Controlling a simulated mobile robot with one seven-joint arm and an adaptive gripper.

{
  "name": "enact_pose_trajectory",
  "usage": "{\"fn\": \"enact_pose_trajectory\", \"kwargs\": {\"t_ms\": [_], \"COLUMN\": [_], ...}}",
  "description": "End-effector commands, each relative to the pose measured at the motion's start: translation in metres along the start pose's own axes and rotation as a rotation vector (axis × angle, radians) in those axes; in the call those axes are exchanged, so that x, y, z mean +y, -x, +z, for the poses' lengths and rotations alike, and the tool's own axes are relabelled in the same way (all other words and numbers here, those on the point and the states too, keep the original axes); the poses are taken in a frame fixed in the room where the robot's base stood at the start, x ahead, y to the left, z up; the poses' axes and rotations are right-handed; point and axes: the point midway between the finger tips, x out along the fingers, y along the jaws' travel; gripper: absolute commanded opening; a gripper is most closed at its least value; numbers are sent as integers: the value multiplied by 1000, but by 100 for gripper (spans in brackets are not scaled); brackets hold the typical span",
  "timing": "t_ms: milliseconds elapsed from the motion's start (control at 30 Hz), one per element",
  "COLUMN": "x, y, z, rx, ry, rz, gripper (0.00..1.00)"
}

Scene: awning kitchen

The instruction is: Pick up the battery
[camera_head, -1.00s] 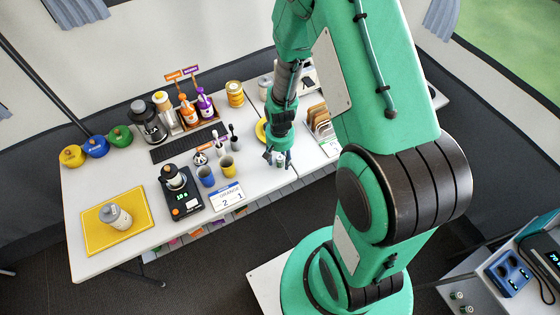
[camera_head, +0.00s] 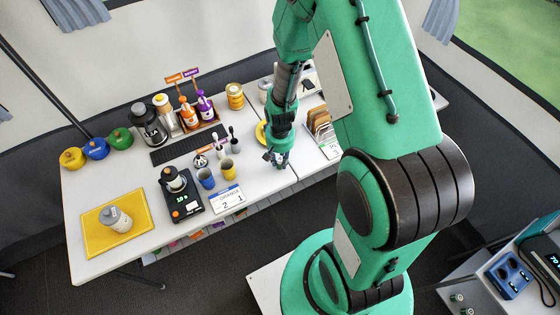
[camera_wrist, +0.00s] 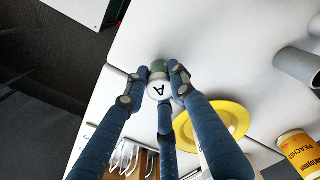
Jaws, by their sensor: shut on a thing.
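The battery (camera_wrist: 160,91) is a short cylinder with a green body and a white end marked "A". In the wrist view it sits between the fingertips of my gripper (camera_wrist: 157,80), which is shut on it. The blue fingers press on it from the sides. In the head view my gripper (camera_head: 278,160) is low over the front part of the white table, left of the rack of boards. There the fingers mostly hide the battery. I cannot tell whether the battery still touches the table.
A yellow plate (camera_wrist: 238,115) lies close to my gripper. A rack of boards (camera_head: 320,125) stands to its right. A yellow cup (camera_head: 228,172) and a blue cup (camera_head: 206,177) stand left, near a black scale (camera_head: 183,204). The table's front edge is close.

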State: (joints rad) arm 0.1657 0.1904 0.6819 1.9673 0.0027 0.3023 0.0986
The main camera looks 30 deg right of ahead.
Motion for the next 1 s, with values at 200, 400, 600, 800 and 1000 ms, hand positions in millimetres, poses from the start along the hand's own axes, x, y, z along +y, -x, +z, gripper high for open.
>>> {"fn": "enact_pose_trajectory", "kwargs": {"t_ms": [200,400,600,800,1000], "x": [0,4,9,13,16], "y": [28,33,38,41,43], "z": [-2,34,78,118,145], "rx": [4,-1,-1,0,1], "ry": [0,0,0,0,0], "rz": [0,0,0,0,0], "gripper": [0,0,0,0,0]}}
